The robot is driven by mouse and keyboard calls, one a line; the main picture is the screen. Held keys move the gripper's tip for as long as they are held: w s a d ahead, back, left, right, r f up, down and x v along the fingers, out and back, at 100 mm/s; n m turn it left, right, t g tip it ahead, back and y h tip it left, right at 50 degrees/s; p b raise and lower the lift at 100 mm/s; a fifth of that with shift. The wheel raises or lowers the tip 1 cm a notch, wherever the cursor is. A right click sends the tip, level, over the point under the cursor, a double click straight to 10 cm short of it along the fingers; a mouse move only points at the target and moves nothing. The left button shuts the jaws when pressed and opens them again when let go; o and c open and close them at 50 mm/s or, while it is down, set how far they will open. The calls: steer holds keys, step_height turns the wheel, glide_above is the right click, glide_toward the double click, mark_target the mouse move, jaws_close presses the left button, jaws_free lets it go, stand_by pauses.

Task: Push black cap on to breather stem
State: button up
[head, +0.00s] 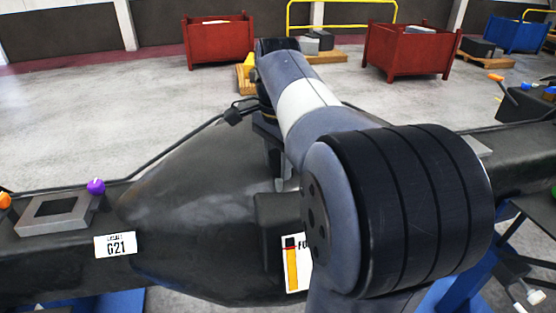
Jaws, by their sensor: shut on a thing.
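My gripper (273,160) shows only in part, below my wrist and left of my forearm, low over the dark casting (185,220). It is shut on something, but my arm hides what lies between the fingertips. I cannot make out the black cap or the breather stem. A small light grey piece (286,185) shows just below the gripper, partly covered by my arm; I cannot tell what it is.
An orange-handled lever (497,78) is at right. Red bins (218,40) (410,50) and a yellow rail (340,27) stand behind open floor.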

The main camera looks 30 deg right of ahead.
mark_target(279, 180)
steer(key=shift+f+b, duration=0.7)
steer(key=shift+f, duration=1.05)
stand_by(0.4)
steer(key=o, duration=0.9)
steer(key=shift+s, duration=0.15)
steer(key=shift+r, duration=0.1)
steer(key=shift+r, duration=0.3)
step_height(279, 180, up, 10)
steer(key=shift+s+r, duration=0.1)
